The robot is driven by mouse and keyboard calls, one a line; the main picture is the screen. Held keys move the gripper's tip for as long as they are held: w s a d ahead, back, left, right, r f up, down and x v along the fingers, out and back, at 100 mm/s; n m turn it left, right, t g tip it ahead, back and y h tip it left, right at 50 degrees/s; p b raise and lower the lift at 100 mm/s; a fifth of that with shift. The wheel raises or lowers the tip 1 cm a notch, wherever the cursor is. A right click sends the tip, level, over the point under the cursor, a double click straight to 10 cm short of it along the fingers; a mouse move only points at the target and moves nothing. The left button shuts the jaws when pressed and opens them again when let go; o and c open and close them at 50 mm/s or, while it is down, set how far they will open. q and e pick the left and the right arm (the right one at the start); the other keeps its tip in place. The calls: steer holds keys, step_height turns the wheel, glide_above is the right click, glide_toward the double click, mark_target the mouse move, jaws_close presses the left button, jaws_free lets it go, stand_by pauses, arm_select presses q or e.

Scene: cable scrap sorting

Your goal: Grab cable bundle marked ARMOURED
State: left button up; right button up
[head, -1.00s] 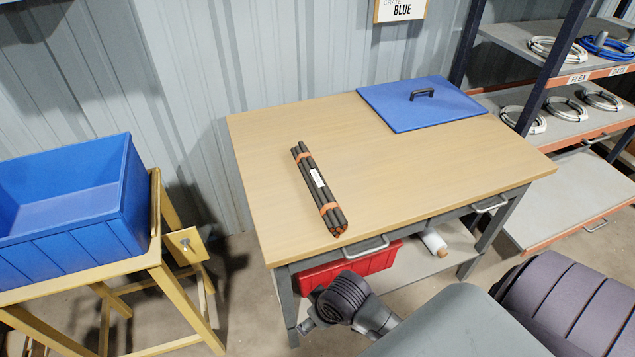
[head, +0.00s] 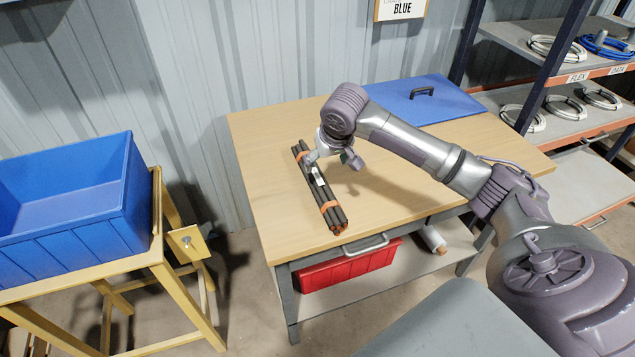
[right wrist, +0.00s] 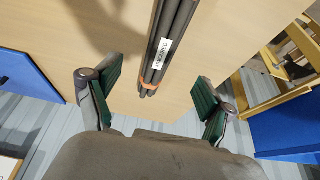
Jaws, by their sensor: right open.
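The cable bundle (head: 325,202) is several dark rods tied with orange bands, with a white label, lying on the wooden table. In the right wrist view the bundle (right wrist: 172,40) shows its label, which looks like ARMOURED but is small and turned. My right gripper (head: 327,165) is over the far half of the bundle. In the right wrist view its two green-padded fingers (right wrist: 155,100) stand wide apart, with the bundle's end between them in the picture and touching neither. My left gripper is not in view.
A blue lid (head: 450,97) with a black handle lies at the table's back right. A blue crate (head: 135,215) stands on a yellow stand at left. A red bin (head: 345,268) sits under the table. A shelf with coiled cables (head: 560,48) stands at right.

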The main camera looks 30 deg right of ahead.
mark_target(318, 178)
steer(key=x, duration=0.7)
steer(key=shift+a+p+x, duration=0.15)
steer(key=shift+p+x, duration=0.05)
steer(key=shift+x, duration=1.15)
steer(key=shift+a+p+x, duration=0.1)
steer(key=shift+p+x, duration=0.05)
steer(key=shift+x, duration=1.2)
jaws_close()
steer(key=shift+w+r, duration=0.2)
steer(key=shift+w, duration=0.05)
